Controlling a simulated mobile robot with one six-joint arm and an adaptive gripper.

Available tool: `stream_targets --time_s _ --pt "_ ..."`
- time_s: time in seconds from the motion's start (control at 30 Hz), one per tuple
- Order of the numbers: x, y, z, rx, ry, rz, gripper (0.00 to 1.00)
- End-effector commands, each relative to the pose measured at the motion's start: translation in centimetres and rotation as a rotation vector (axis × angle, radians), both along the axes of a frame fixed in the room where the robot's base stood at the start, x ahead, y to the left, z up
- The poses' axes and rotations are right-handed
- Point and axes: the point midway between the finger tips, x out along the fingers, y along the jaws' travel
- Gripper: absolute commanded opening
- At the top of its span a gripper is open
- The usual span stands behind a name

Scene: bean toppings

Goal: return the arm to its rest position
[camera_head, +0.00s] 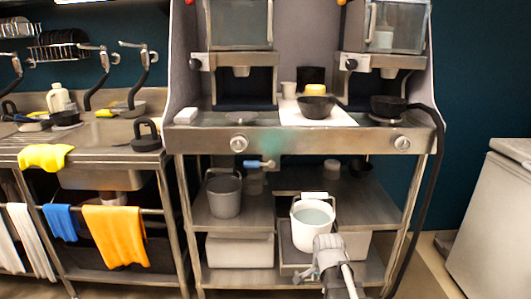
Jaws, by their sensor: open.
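My gripper (325,243) shows at the bottom centre, in front of the lower shelves of the steel cart. It is open, and I see nothing held in it. My arm reaches in from the bottom edge. In the picture the gripper overlaps the lower part of a white bucket (312,218); I cannot tell how far apart they are.
The steel cart (210,133) carries two dispensers, a black bowl (316,107) on a white mat and a black pan (388,107). A grey bucket (224,197) stands on its shelf. A sink counter is at left, a white cabinet (500,215) at right.

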Motion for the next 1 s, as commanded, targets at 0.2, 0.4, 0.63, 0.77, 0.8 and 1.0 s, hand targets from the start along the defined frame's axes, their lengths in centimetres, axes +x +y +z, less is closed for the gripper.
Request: stream_targets --time_s 0.2,0.4,0.63,0.77,0.8,1.0 --pt "-1.9 0.1 -0.4 -0.031 0.038 0.219 0.57" --pt "-3.8 0.1 -0.8 -0.055 0.077 0.449 0.57" --pt "-5.9 0.2 -1.1 -0.073 0.119 0.721 0.57" --pt "-6.8 0.2 -1.3 -0.077 0.135 0.839 0.57" --pt "-7.1 0.2 -1.3 -0.077 0.140 0.870 0.57" --pt "-8.1 0.3 -1.5 -0.078 0.157 1.010 0.57"
